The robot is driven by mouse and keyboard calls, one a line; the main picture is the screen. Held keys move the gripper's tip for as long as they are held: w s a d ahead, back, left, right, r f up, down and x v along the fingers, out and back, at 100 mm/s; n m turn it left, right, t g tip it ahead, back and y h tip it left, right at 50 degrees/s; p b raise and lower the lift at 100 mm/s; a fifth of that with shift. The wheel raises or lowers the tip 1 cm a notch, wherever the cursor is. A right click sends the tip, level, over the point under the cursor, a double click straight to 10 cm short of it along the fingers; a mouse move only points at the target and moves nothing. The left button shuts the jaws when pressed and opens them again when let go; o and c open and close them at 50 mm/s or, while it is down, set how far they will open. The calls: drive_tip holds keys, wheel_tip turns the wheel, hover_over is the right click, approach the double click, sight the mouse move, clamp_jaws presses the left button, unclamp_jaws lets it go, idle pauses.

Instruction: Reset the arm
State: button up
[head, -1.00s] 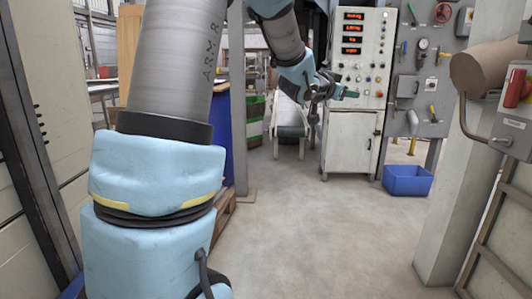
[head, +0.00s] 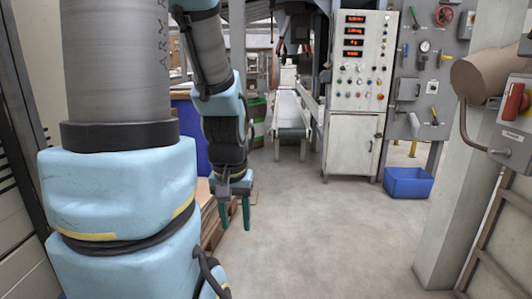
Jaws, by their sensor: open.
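My gripper (head: 235,212) hangs from my arm left of the picture's middle, its two teal fingers pointing down. The fingers are apart with nothing between them. It is above the floor, in front of a wooden pallet (head: 213,228) that it partly hides. My arm, with light blue covers and a grey link, fills the left side of the head view.
A control cabinet (head: 352,142) with red displays stands at the back. A conveyor (head: 290,115) runs left of it. A blue bin (head: 408,182) sits on the floor at right, near a pillar (head: 462,150). The floor (head: 320,235) in the middle is clear.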

wheel_tip(320, 180, up, 14)
drive_tip(key=p, duration=1.2)
drive_tip(key=shift+r+p, duration=0.2)
drive_tip(key=shift+p, duration=0.2)
drive_tip(key=shift+w, duration=0.1)
